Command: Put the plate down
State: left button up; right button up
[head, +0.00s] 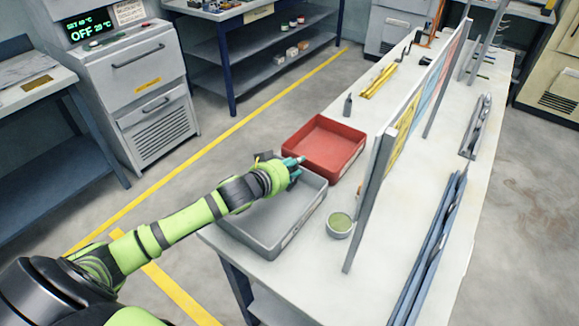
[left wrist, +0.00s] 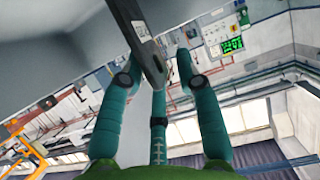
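My left gripper (head: 296,170) has teal fingers. In the head view it is over the back right corner of the grey tray (head: 262,225), close to the red tray's (head: 318,171) near edge. In the left wrist view the fingers (left wrist: 158,72) stand apart around a dark grey flat piece (left wrist: 140,40) with a pale marking, seen nearly edge-on. It may be the plate. I cannot tell whether the fingers grip it. In the head view the hand hides whatever is there. My right gripper is not in view.
Both trays stand on a long white table (head: 440,180). A cup of green contents (head: 340,223) stands right of the grey tray. An upright panel (head: 372,195) runs along the table, with long blue bars (head: 428,255) beyond it. A yellow item (head: 378,80) lies farther back.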

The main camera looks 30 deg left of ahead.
pick_arm(q)
jog(key=b+v, duration=0.1)
jog(key=v, duration=1.1)
jog(key=shift+b, duration=0.3)
